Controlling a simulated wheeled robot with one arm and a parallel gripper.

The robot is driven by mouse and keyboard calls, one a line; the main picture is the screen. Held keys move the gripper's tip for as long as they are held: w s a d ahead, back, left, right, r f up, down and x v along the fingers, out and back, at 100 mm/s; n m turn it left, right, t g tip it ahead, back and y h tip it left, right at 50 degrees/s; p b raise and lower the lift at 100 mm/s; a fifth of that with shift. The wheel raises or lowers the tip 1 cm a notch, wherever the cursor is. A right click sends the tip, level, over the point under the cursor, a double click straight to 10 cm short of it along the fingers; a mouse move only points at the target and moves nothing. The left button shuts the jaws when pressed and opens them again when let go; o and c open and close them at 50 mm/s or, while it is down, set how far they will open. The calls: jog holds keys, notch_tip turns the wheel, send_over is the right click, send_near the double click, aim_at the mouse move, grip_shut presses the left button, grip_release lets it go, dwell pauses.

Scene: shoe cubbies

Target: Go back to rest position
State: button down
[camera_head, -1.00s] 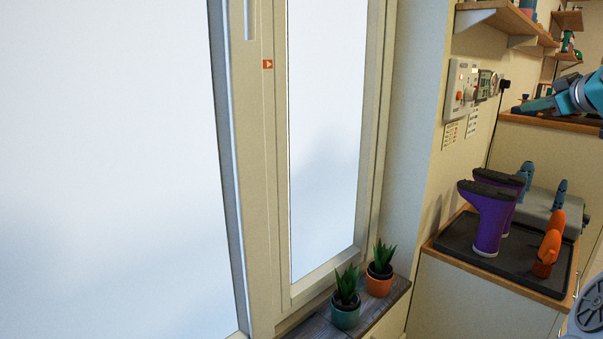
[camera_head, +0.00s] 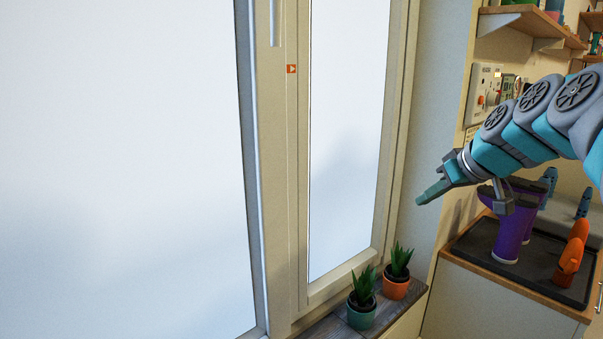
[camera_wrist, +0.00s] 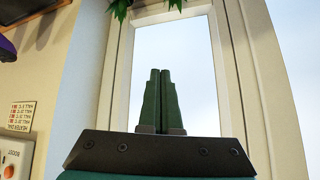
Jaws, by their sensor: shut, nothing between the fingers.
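My gripper (camera_head: 432,192) is at the end of my teal and grey arm, which reaches in from the right in the head view. It is in the air, left of the purple boots and above the potted plants. In the wrist view my gripper (camera_wrist: 160,100) shows its two green fingers side by side, shut, with nothing between them. The window pane (camera_wrist: 193,60) is behind them.
Two potted plants (camera_head: 361,300) (camera_head: 397,275) stand on the windowsill. A wall control box (camera_head: 484,92) and shelf (camera_head: 530,22) are at upper right. Open air lies before the window (camera_head: 345,130).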

jog(key=s+a+f+g, duration=0.3)
jog(key=s+a+f, duration=0.4)
jog(key=s, duration=0.1)
jog(key=s+a+f+m+g+h, duration=0.1)
jog(key=s+f+g, duration=0.1)
jog(key=s+f, duration=0.3)
jog(key=s+a+f+m+g+h, duration=0.1)
jog(key=s+f, duration=0.5)
jog(key=s, duration=0.8)
jog(key=s+a+f+m+g+h+p, duration=0.1)
jog(key=s+f, duration=0.4)
jog(key=s, duration=0.5)
jog(key=shift+a+f+m+g, duration=0.15)
jog(key=shift+f+m+g, duration=0.25)
jog(key=shift+g, duration=0.8)
